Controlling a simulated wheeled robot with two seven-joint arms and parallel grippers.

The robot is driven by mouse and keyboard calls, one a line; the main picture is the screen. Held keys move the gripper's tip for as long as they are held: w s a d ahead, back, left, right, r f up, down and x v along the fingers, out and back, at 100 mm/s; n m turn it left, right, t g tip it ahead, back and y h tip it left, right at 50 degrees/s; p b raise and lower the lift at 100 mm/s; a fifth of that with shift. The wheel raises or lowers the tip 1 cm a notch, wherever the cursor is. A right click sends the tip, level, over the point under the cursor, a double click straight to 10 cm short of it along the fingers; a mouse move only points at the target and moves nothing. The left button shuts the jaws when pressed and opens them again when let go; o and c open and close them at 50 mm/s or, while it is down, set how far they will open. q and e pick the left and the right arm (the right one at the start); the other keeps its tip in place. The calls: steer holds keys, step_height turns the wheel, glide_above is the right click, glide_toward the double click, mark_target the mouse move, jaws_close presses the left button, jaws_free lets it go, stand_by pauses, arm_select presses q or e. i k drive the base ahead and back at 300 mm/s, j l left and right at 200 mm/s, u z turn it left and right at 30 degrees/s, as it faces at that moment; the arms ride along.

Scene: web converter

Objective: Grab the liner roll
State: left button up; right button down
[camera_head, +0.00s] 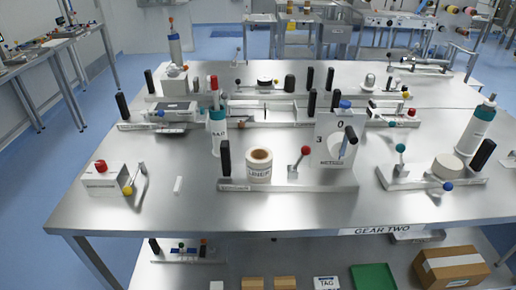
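The liner roll (259,168) is a short white roll with a tan-brown core and "LINER" printed on its side. It stands upright on a metal base plate (288,187) near the front middle of the steel table, between a black upright handle (225,158) at its left and a red-knobbed lever (299,162) at its right. Neither of my grippers is in view.
A white and teal bottle (217,130) stands just behind the liner roll's left side. A grey block with a dial (336,140) stands to its right. The steel table (210,210) is bare in front of the base. A lower shelf holds boxes and a green tray (373,277).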

mark_target(259, 165)
steer(key=i+l+u, duration=0.1)
steer(key=l, duration=0.55)
steer(key=i+l+u, duration=0.1)
steer(key=l, duration=0.55)
steer(key=i+l, duration=0.1)
steer(key=l, duration=0.5)
steer(key=i+u, duration=0.05)
